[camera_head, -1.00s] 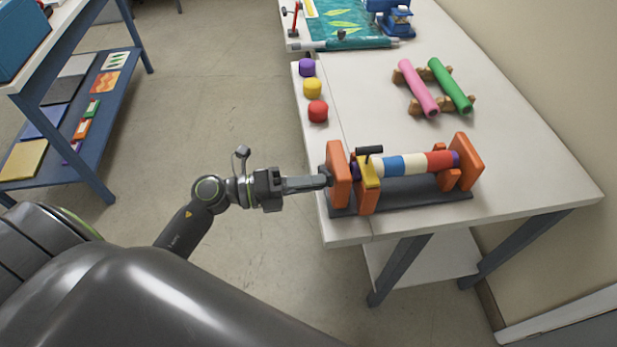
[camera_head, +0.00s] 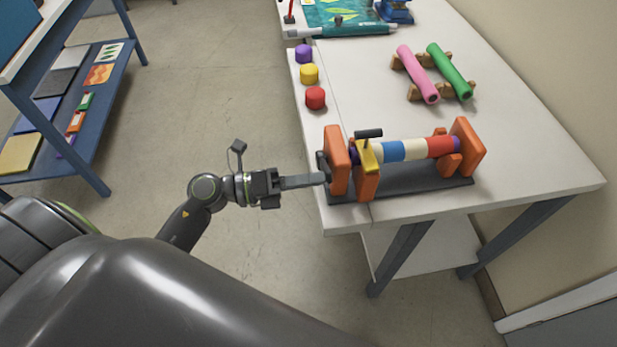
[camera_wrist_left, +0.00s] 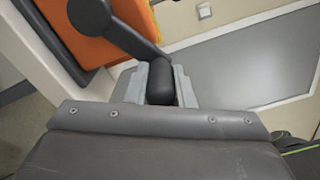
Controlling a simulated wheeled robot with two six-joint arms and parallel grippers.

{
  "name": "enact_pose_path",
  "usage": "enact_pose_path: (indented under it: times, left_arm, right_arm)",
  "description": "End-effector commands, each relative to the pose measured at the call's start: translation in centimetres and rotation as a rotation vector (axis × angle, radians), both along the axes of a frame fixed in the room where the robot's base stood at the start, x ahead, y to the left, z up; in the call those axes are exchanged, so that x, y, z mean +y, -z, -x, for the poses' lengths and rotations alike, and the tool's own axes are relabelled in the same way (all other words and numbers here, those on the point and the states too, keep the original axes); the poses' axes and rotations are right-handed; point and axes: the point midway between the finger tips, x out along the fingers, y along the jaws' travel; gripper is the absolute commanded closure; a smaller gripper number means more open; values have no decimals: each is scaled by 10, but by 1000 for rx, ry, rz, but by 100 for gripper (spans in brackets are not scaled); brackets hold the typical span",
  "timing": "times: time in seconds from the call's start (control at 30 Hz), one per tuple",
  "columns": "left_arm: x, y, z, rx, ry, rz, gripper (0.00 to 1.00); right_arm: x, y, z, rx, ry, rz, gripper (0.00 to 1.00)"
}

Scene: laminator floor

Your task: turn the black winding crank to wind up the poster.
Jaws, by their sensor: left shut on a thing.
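The black winding crank (camera_head: 321,162) is on the left outer side of an orange-ended winding stand (camera_head: 337,150) at the table's front left corner. A roll with blue, cream and red bands (camera_head: 415,149) lies across the stand. My left gripper (camera_head: 324,178) comes in from the left and is shut on the crank's handle. In the left wrist view the black handle (camera_wrist_left: 160,82) sits between the two grey fingers (camera_wrist_left: 160,88), and the crank arm (camera_wrist_left: 122,32) runs up and left past the orange end plate (camera_wrist_left: 80,30). My right gripper is out of view.
Purple, yellow and red caps (camera_head: 315,98) line the table's left edge. A pink tube (camera_head: 417,74) and a green tube (camera_head: 450,70) lie on a wooden rack behind. A teal leaf-patterned sheet (camera_head: 340,12) is at the far end. A blue shelf (camera_head: 85,140) stands left.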

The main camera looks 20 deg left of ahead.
Motion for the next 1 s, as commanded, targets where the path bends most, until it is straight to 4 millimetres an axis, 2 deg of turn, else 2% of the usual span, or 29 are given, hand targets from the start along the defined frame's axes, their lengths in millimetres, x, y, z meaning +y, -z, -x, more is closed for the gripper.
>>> enact_pose_path:
  times: [0.03, 0.07, 0.2, 0.73, 1.0]
  left_arm:
    - [0, 2, 1, 6, 3, 0, 100]
    - [0, 2, 1, 6, 3, 0, 76]
    - [0, 2, 0, 5, 2, 0, 58]
    - [2, 1, 1, 2, 1, -1, 57]
    - [25, 4, 17, 4, 2, -6, 57]
  right_arm:
    - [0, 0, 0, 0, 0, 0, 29]
    - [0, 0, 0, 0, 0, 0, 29]
    - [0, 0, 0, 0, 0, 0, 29]
    - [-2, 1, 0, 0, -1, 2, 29]
    - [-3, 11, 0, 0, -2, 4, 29]
